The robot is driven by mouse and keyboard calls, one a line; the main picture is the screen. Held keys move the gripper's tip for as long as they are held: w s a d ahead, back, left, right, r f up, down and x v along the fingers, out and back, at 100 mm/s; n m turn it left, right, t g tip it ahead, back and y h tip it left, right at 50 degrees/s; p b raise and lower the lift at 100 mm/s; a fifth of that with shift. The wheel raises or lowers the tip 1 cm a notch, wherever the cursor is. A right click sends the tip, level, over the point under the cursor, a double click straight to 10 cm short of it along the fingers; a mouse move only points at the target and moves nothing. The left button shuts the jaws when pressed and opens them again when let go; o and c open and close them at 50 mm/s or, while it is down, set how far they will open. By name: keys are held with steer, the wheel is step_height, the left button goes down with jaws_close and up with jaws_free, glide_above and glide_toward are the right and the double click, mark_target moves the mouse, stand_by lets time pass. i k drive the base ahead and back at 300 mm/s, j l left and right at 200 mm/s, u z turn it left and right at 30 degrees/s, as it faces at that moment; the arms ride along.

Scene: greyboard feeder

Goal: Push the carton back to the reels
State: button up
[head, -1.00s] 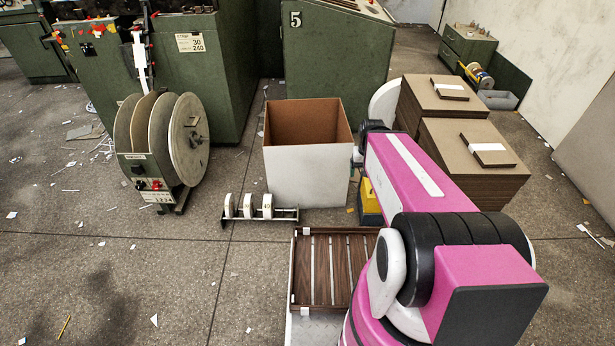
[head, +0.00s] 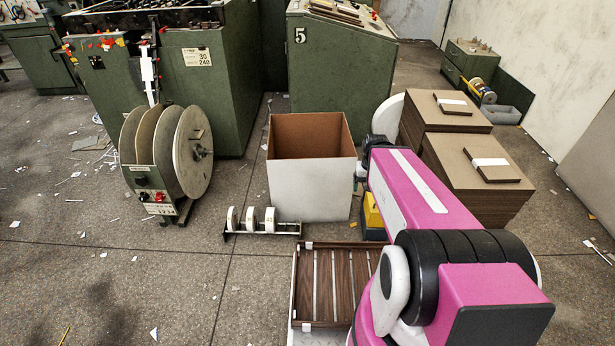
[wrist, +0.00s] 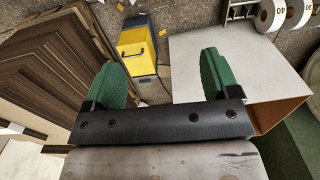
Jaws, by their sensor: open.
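The carton (head: 311,192) is an open-topped box, white outside and brown inside, upright on the floor in the head view. It fills the right of the wrist view (wrist: 228,62). Several small white tape reels (head: 251,218) stand on a low rack just in front of it, to the left; some show at the top right of the wrist view (wrist: 281,13). My gripper (wrist: 162,80) is open and empty, with green pads. In the head view my arm reaches along the carton's right side.
A yellow and grey box (head: 373,213) sits close to the carton's right. Stacks of greyboard (head: 486,180) stand farther right. A stand of large discs (head: 163,165) is at left. Green machine cabinets (head: 339,75) are behind.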

mark_target(311, 160)
steer(key=i+j, duration=0.15)
steer(key=j, duration=0.2)
steer(key=i+j, duration=0.1)
steer(key=j, duration=0.2)
steer(key=i+j, duration=0.15)
steer(key=j, duration=0.2)
steer(key=i+j, duration=0.15)
steer(key=j, duration=0.15)
